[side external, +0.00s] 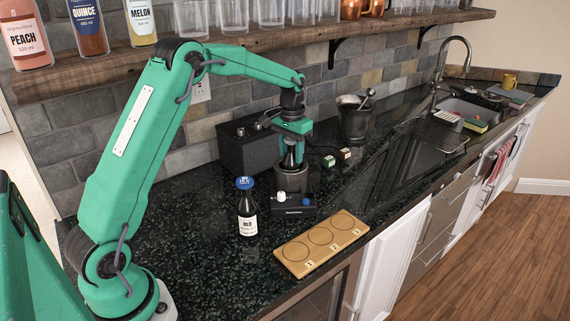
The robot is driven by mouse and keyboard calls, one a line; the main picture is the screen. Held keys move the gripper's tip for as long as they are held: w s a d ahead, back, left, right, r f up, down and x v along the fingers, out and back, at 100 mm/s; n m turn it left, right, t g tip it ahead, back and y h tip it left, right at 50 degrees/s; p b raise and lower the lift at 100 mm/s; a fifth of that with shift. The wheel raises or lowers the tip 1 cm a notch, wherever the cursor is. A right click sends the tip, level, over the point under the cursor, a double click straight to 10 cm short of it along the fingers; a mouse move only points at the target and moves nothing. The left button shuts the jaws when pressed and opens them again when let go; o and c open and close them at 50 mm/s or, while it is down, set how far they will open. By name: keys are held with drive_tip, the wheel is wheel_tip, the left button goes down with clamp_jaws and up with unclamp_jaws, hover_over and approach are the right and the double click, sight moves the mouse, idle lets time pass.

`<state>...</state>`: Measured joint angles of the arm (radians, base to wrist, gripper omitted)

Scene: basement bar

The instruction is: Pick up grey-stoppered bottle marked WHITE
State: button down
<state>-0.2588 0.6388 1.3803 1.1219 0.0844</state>
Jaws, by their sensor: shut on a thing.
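My gripper (292,140) points down near the middle of the counter. It is shut on the top of a dark, narrow-necked bottle (289,161), which stands upright in or just above a dark grey cylindrical holder (288,184). The jaws hide this bottle's top, and I cannot read any marking on it. A dark bottle with a blue cap and a white label (248,225) stands on the counter to the left of the holder. Its label is too small to read.
A wooden board with three rings (290,252) lies nearer the front edge. A black speaker-like box (240,150), two small cubes and a mortar (353,124) stand behind. A shelf (270,42) runs above.

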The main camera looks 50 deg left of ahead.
drive_tip(key=shift+r, duration=0.1)
idle(0.3)
wheel_tip(320, 180, up, 12)
drive_tip(key=s, duration=1.8)
idle(0.4)
idle(0.6)
